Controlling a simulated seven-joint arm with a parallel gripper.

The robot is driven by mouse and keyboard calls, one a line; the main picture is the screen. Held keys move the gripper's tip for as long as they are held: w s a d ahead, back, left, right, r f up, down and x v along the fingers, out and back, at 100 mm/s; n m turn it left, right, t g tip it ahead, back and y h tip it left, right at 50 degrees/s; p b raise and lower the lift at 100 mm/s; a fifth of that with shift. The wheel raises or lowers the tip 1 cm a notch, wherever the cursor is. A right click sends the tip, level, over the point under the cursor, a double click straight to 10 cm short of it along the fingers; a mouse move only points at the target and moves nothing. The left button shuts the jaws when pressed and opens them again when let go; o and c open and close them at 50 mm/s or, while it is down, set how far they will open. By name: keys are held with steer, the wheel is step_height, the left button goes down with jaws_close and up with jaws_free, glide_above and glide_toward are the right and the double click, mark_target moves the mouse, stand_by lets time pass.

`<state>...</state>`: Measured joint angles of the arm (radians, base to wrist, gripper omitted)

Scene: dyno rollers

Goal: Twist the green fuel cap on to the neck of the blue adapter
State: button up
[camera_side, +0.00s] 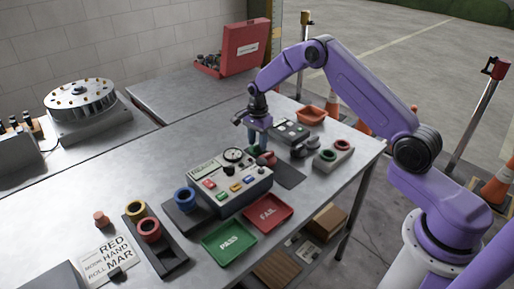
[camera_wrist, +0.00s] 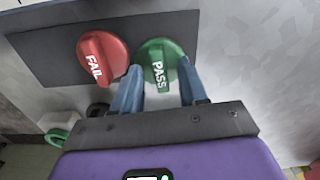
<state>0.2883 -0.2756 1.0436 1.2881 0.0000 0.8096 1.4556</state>
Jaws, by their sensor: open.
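The green fuel cap (camera_wrist: 160,55), marked PASS, lies on a dark mat beside a red cap (camera_wrist: 98,57) marked FAIL. My gripper (camera_wrist: 159,70) is open, with its blue fingertips either side of the green cap's near part. I cannot tell whether they touch it. In the side view my gripper (camera_side: 256,142) points down at the mat and mostly hides the green cap. The blue adapter (camera_side: 185,196) stands on a dark block left of the control box, with its ring-shaped neck open at the top.
The control box (camera_side: 231,182) stands between my gripper and the blue adapter. A green PASS tray (camera_side: 229,242) and a red FAIL tray (camera_side: 268,212) lie in front of it. An orange tray (camera_side: 311,115) is behind.

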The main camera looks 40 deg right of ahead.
mark_target(257, 143)
jaws_close()
step_height(257, 143, up, 20)
steer(key=f, duration=0.1)
steer(key=s+a+n, duration=0.3)
steer(key=s+a, duration=0.1)
steer(key=a, duration=1.3)
steer(key=s+a+n, duration=0.3)
steer(key=a, duration=1.4)
steer(key=shift+d+f, duration=0.2)
steer(key=shift+f, duration=2.4)
steer(key=shift+d+f, duration=0.2)
steer(key=shift+f, duration=2.35)
